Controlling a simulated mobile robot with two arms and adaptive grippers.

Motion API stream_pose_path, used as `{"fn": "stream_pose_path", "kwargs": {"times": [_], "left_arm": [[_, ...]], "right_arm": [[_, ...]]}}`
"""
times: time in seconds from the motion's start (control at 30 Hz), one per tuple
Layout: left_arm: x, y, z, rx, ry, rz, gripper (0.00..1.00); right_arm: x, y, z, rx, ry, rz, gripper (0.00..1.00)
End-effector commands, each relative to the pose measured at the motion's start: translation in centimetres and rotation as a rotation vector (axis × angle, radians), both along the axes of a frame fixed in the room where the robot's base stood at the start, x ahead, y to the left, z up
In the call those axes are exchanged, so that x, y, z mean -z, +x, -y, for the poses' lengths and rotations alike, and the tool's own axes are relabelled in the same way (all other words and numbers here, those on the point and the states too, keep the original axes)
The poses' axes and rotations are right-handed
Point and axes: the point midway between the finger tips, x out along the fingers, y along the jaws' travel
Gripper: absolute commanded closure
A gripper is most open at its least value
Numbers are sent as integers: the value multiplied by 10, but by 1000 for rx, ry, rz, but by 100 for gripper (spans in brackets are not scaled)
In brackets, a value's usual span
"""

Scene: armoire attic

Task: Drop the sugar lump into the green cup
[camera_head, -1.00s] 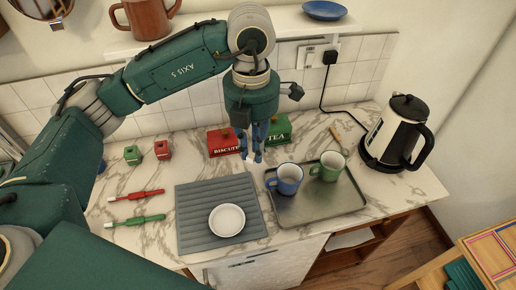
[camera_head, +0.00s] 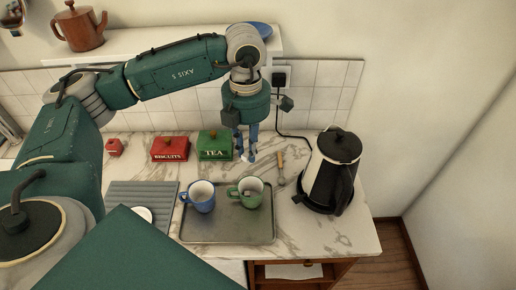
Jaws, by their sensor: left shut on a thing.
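The green cup (camera_head: 240,198) stands upright on the right part of the metal tray, with its opening facing up. My left gripper (camera_head: 246,157) points down behind and above the green cup in the picture. Its blue fingers are shut on a small white sugar lump (camera_head: 245,158), mostly covered by the fingertips. The lump appears apart from the cup. My right gripper is not in view.
A blue cup (camera_head: 203,203) stands left of the green cup on the tray (camera_head: 225,233). A green tea box (camera_head: 213,146) and a red biscuit box (camera_head: 169,149) stand behind. A kettle (camera_head: 331,172) is at the right. A wooden-handled tool (camera_head: 280,166) lies between.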

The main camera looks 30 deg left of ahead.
Motion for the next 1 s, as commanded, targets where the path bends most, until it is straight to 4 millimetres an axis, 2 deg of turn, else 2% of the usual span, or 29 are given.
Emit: {"fn": "stream_pose_path", "kwargs": {"times": [0.2, 0.33, 0.6, 0.9, 0.93, 1.0], "left_arm": [[16, 0, -1, 0, 0, -1, 91], [32, 0, 0, 0, 0, -1, 91], [58, 0, 0, 0, 0, 0, 91], [59, 0, 0, -1, 0, 0, 91], [59, 0, 0, 0, 0, 0, 78], [59, 0, 0, -1, 0, 0, 64]], "right_arm": [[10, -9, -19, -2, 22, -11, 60], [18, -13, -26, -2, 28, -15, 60], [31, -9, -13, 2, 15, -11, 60], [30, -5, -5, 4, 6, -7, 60], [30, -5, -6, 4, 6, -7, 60], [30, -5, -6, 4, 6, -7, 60]]}}
